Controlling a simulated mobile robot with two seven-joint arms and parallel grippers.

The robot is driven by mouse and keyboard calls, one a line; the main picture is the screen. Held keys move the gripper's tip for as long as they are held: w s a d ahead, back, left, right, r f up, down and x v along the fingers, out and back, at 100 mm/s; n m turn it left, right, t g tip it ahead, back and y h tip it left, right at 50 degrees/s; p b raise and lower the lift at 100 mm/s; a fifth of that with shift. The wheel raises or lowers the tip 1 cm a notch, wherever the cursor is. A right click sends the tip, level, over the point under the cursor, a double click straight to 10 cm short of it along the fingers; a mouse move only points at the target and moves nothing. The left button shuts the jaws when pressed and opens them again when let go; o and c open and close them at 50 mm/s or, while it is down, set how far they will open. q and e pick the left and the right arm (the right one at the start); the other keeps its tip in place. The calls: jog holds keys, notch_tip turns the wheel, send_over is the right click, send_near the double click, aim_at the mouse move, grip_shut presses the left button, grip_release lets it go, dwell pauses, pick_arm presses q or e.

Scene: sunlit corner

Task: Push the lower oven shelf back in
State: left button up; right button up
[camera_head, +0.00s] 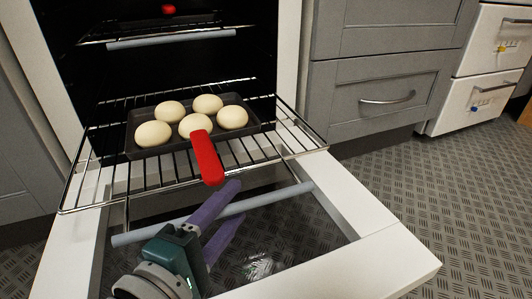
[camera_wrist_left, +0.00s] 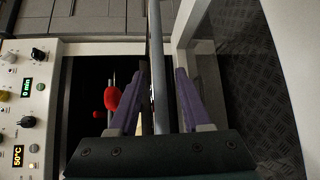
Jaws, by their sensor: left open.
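The lower oven shelf (camera_head: 90,188) is a wire rack pulled well out over the lowered oven door. A grey bar (camera_head: 270,199) runs below its front edge. On the shelf lies a dark baking tray (camera_head: 137,113) with several pale dough balls (camera_head: 196,125) and a red handle (camera_head: 207,158) pointing forward. My left gripper (camera_head: 235,203) has purple fingers, is open, and is at the grey bar, below the red handle. In the left wrist view, a long bar runs between the open fingers (camera_wrist_left: 157,95); contact cannot be told. My right gripper is not in view.
The oven door (camera_head: 385,262) lies open under the shelf. An upper shelf (camera_head: 172,40) sits inside the oven. Grey drawers (camera_head: 385,97) stand to the right, with clear patterned floor (camera_head: 440,180) before them. The control panel (camera_wrist_left: 28,110) shows in the left wrist view.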

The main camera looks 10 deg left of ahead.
pick_arm(q)
grip_shut()
dwell(0.3)
dwell(1.1)
